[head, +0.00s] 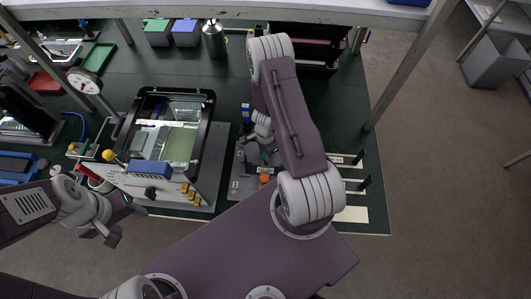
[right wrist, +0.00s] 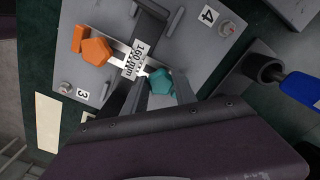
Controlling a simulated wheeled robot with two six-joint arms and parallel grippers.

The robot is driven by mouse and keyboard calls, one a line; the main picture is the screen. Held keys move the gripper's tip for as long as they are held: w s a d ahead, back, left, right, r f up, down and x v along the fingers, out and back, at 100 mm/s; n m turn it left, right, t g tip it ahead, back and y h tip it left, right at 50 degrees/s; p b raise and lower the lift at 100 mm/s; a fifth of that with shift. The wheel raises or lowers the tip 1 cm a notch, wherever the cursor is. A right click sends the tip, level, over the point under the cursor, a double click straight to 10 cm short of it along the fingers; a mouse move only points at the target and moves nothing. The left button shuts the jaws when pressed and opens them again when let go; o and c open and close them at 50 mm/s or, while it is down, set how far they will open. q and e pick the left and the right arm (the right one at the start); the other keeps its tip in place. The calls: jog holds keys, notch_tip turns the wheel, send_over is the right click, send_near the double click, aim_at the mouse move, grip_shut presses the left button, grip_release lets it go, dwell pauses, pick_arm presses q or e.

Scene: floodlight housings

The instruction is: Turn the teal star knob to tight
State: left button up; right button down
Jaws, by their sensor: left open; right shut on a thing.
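The teal star knob (right wrist: 160,82) is on a grey metal plate (right wrist: 200,62) in the right wrist view. The fingers of my right gripper (right wrist: 159,92) stand on either side of it, shut on it. In the head view only a sliver of the teal knob (head: 264,156) shows beside my right gripper (head: 262,148), partly covered by my arm. An orange star knob (right wrist: 97,48) sits on the same plate, apart from the fingers. A white label (right wrist: 136,58) with print lies between the knobs. My left gripper (head: 128,224) is open and empty at the lower left, off the bench's front edge.
A floodlight housing (head: 170,135) with a black frame stands left of the plate. A dial gauge (head: 85,80) is further left. Bins and a steel bottle (head: 213,38) stand at the back. A blue-handled tool (right wrist: 301,88) is close to the plate's right side.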

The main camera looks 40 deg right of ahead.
dwell(0.5)
jog(key=c, duration=1)
grip_release()
notch_tip(320, 180, up, 9)
jog(key=p, duration=0.9)
